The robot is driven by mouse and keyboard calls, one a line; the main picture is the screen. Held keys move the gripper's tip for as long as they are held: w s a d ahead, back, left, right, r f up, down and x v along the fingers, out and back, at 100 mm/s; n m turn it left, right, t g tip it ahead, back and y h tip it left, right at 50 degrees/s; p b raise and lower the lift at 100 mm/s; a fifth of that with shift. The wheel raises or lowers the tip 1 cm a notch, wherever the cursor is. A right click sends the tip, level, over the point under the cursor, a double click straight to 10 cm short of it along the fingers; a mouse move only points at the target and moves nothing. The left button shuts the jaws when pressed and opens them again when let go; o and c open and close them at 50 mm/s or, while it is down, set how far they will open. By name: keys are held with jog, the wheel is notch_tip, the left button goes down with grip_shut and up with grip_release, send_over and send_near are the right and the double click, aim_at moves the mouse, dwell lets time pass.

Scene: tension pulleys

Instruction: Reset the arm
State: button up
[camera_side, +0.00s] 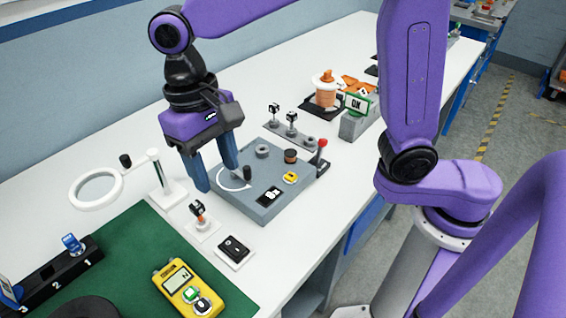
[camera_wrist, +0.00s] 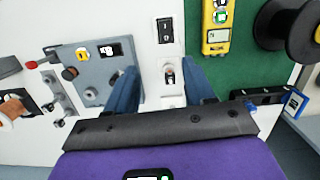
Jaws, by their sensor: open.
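The grey-blue pulley board (camera_side: 225,208) lies flat on the white table in the side view.
A small peg on a white plate (camera_side: 201,228) and a black switch (camera_side: 234,250) stand in front of the board. A ring magnifier (camera_side: 97,189), green mat (camera_side: 130,255) and yellow meter (camera_side: 188,287) are left. A red-knobbed lever (camera_side: 322,143) and spool (camera_side: 325,92) are behind.

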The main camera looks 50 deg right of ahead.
jog(key=s+d+f+n+t, duration=0.1)
jog(key=s+d+n, duration=0.5)
jog(key=d, duration=0.6)
jog(key=s+d+f+n, duration=0.4)
jog(key=s+d+n, duration=0.1)
jog(key=s+d, duration=0.5)
jog(key=shift+d+n+t, duration=0.4)
jog(key=shift+d, duration=0.65)
